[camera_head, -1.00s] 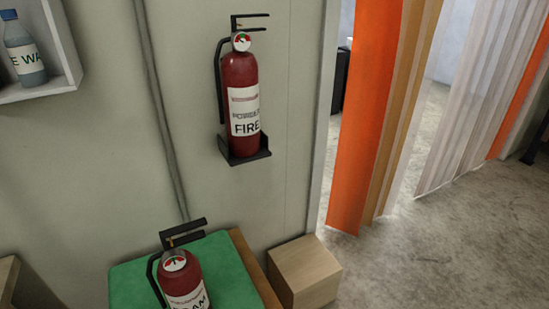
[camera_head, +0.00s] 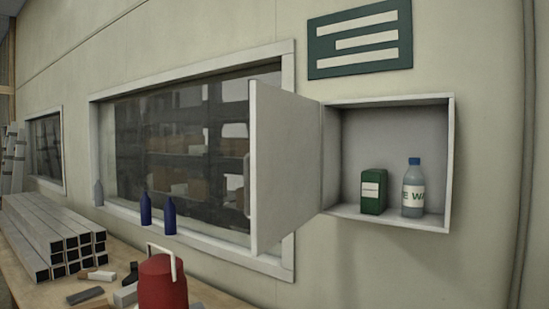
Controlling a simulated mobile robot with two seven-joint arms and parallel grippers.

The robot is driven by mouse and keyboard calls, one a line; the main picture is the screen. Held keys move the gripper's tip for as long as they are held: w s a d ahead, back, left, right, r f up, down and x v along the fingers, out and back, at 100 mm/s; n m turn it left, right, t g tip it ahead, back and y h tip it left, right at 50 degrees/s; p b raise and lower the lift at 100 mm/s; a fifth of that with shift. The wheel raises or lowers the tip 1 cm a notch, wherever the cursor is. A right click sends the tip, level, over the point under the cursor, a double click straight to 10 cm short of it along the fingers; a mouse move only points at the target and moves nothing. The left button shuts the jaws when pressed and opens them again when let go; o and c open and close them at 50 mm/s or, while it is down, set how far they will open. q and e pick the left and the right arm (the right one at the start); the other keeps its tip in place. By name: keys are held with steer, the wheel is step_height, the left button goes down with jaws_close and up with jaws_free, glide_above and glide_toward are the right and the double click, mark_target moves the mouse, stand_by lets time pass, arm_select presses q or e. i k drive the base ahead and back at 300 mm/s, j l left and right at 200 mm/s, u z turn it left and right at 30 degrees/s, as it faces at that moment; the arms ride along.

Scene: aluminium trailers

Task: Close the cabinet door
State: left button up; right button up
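A white wall cabinet (camera_head: 449,165) hangs at the right of the view, its inside showing. Its door (camera_head: 285,165) is hinged on the cabinet's left side and stands wide open, swung out in front of the window. A pale handle (camera_head: 247,185) shows at the door's outer left edge. Inside the cabinet are a green box (camera_head: 373,192) and a clear bottle with a blue cap (camera_head: 413,188). Neither of my grippers shows in the view.
Below the window is a workbench (camera_head: 205,293) with stacked aluminium profiles (camera_head: 55,235), small loose pieces and a red canister with a pale handle (camera_head: 163,280). Dark blue bottles (camera_head: 146,208) stand by the window. The wall below the cabinet is bare.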

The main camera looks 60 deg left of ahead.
mark_target(284, 156)
steer(key=k+j+u, duration=0.15)
steer(key=k+j, duration=0.75)
steer(key=k+j+u, duration=0.1)
steer(key=j, duration=0.35)
steer(key=k+j, duration=0.3)
steer(key=i+j+u, duration=0.1)
steer(key=j, duration=0.3)
steer(key=i+j+u, duration=0.1)
steer(key=j, duration=0.3)
steer(key=i, duration=0.05)
